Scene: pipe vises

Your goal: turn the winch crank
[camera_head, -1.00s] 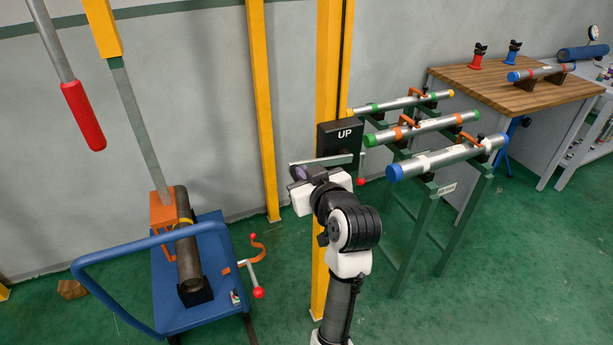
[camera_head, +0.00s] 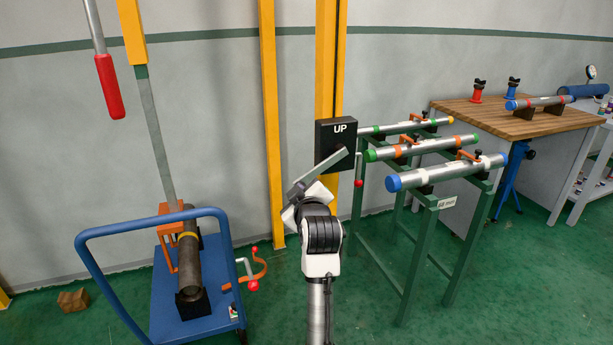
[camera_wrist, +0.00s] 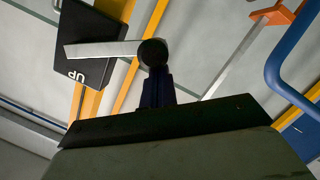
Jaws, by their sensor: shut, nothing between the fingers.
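The winch is a black box marked UP (camera_head: 336,132) on a yellow post, upside down in the wrist view (camera_wrist: 92,42). Its grey crank arm (camera_head: 318,172) slopes from the box down to the lower left. In the wrist view the crank arm (camera_wrist: 105,49) ends at a dark round handle (camera_wrist: 152,52). My gripper (camera_wrist: 157,88) is shut and empty. Its narrow dark fingers reach right up to the handle and look in contact with it, but this is not certain. In the head view my gripper (camera_head: 295,197) is at the crank's outer end, partly hidden by my wrist.
A green rack (camera_head: 428,235) with several pipes stands close on the right. A blue cart (camera_head: 160,292) with a dark pipe (camera_head: 189,262) is on the left. A red-tipped lever (camera_head: 110,85) hangs at upper left. A wooden bench (camera_head: 490,117) stands behind the rack.

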